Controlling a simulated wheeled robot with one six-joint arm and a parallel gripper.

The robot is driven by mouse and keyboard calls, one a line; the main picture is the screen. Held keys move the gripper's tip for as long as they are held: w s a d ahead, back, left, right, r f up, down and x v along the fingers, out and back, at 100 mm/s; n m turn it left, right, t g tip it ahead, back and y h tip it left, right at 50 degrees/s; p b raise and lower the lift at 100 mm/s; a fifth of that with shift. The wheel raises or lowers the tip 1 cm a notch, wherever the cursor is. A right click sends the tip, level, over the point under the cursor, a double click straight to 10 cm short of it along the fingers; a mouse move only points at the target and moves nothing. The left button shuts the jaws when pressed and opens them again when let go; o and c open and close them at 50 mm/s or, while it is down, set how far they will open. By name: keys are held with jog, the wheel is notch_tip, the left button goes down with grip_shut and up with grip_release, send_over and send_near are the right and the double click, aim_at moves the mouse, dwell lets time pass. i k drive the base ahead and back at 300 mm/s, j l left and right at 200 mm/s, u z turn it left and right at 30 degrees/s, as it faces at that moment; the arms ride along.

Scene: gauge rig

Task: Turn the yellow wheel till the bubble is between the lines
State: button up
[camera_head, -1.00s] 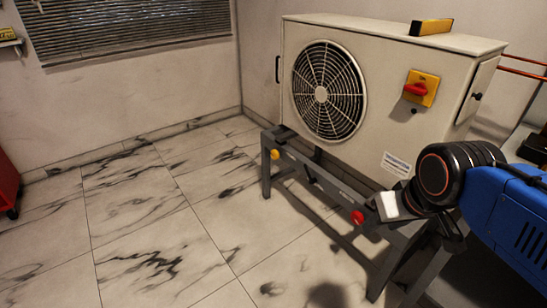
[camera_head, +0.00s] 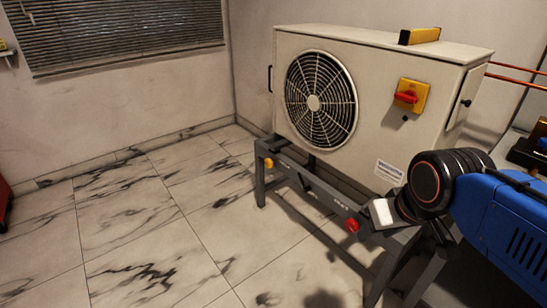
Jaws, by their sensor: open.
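The yellow wheel (camera_head: 268,163) is a small knob at the left end of the grey stand's front rail. A red wheel (camera_head: 352,225) sits further right on the same rail. A yellow spirit level (camera_head: 419,36) lies on top of the cream fan unit; its bubble and lines cannot be made out from here. My gripper (camera_head: 380,213) is at the stand's right end, close to the red wheel and well right of the yellow wheel. It is open, seen small and partly hidden by my wrist; nothing shows in it.
The fan unit (camera_head: 385,140) stands on the grey stand (camera_head: 305,188), with a red switch on a yellow plate (camera_head: 410,96) on its front. Copper pipes (camera_head: 515,73) run off its right side. The tiled floor (camera_head: 150,230) left of the stand is clear.

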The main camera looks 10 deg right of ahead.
aim_at(269, 163)
jog(key=i+j, duration=0.7)
jog(key=j, duration=0.15)
jog(key=i+j+z, duration=0.1)
jog(key=i+j, duration=0.55)
jog(key=j, duration=0.25)
jog(key=i+j, duration=0.35)
jog(key=j+z, duration=0.05)
jog(key=j, duration=0.05)
